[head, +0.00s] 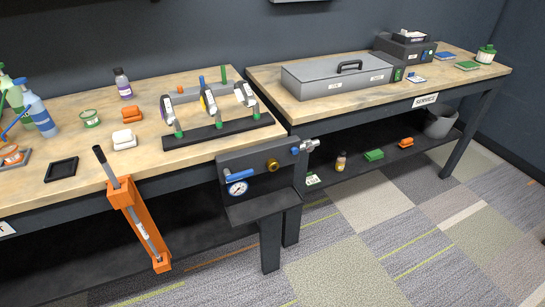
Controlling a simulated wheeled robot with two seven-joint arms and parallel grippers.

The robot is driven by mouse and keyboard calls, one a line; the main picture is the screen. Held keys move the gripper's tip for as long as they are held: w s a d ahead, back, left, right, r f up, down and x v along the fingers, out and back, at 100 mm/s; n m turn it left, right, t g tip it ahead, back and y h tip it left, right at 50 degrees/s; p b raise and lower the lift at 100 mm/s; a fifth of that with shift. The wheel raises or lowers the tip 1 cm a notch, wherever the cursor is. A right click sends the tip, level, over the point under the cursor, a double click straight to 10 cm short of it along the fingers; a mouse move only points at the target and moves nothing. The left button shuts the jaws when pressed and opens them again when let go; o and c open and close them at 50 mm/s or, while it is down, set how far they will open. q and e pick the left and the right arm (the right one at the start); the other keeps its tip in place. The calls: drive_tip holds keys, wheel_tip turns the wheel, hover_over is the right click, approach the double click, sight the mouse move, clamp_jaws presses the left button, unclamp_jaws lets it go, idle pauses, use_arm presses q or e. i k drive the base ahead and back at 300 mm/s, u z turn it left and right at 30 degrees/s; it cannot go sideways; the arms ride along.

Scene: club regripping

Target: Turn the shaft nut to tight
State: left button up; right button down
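I cannot make out for certain which part is the shaft nut. An orange bracket (133,222) hangs at the front edge of the left bench. A grey shaft (147,232) with a dark grip end (100,155) runs slantwise along it. To its right, a dark grey panel (232,162) on the bench front carries a round brass-coloured fitting (272,165), a blue lever (240,175), a pressure gauge (238,188) and a silver fitting (309,145) at its right end. No tightness marking is legible. Neither of my grippers is in view.
A black rack (218,134) with several club heads stands on the left bench (75,190). Spray bottles (38,112), a purple-labelled bottle (123,84) and a black tray (61,169) are there too. A grey case (335,78) lies on the right bench. The floor (400,235) in front is clear.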

sight(309, 148)
drive_tip(key=u, duration=2.2)
drive_tip(key=k, duration=1.05)
drive_tip(key=z, duration=1.55)
drive_tip(key=i, duration=0.5)
drive_tip(key=z, duration=0.05)
